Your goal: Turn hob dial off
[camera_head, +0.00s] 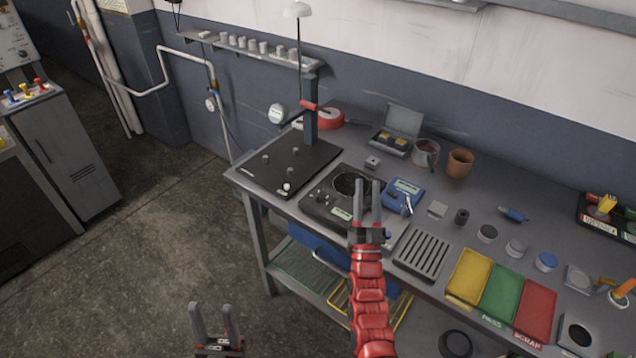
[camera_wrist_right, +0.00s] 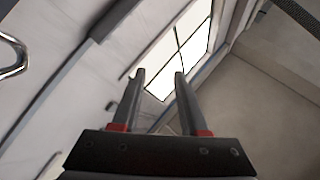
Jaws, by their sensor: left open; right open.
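The dark hob (camera_head: 322,204) sits on the workbench, with a round black plate or pan (camera_head: 349,183) on top. A small pale label shows on its front edge. I cannot clearly make out the dial or its setting; my right gripper covers part of the hob. My right gripper (camera_head: 367,200), on the red arm, is open and empty, with its fingers in front of the hob's right part. The right wrist view also shows the open fingers (camera_wrist_right: 157,85), pointing towards a bright window. My left gripper (camera_head: 214,318) is open and empty, low over the floor, left of the bench.
A black board with a post (camera_head: 310,120) stands left of the hob. A blue meter (camera_head: 404,191) is close on its right. A slotted grey grate (camera_head: 422,253) and yellow, green and red trays (camera_head: 500,295) lie further right.

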